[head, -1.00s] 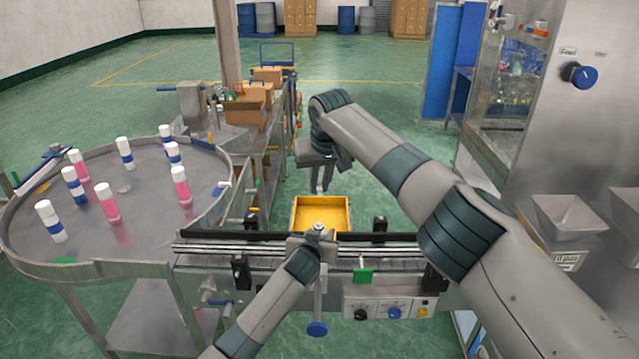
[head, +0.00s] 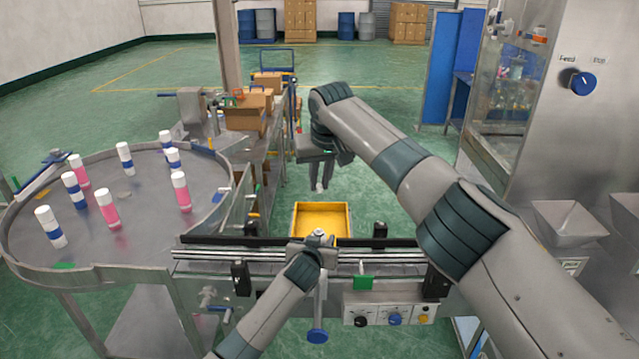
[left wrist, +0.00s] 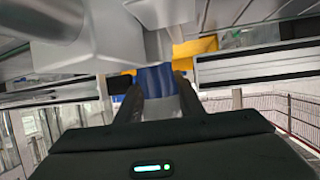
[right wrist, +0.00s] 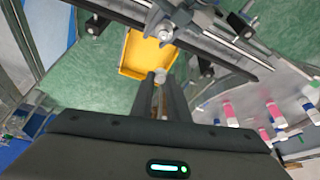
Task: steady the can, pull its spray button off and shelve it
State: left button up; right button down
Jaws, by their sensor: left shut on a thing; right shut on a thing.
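The can stands on the conveyor; its top (head: 318,234) shows above my left gripper in the head view. In the left wrist view, the can's blue band (left wrist: 157,79) sits between the fingers of my left gripper (left wrist: 158,88), which is shut on it. My right gripper (head: 320,178) hangs beyond the conveyor, fingers down, above and behind the yellow bin (head: 347,222). It is shut on a small white spray button (right wrist: 160,75), seen between its fingertips in the right wrist view. The button is clear of the can's top (right wrist: 165,33).
A round turntable (head: 125,232) at the left carries several white-capped cans with pink or blue bands. Black-and-steel rails (head: 215,252) run along the conveyor. A steel machine with hoppers (head: 570,222) stands at the right. Green floor is open behind the bin.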

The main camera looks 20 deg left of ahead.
jog(key=shift+r, duration=0.9)
pick_arm(q)
jog(key=o, duration=1.2)
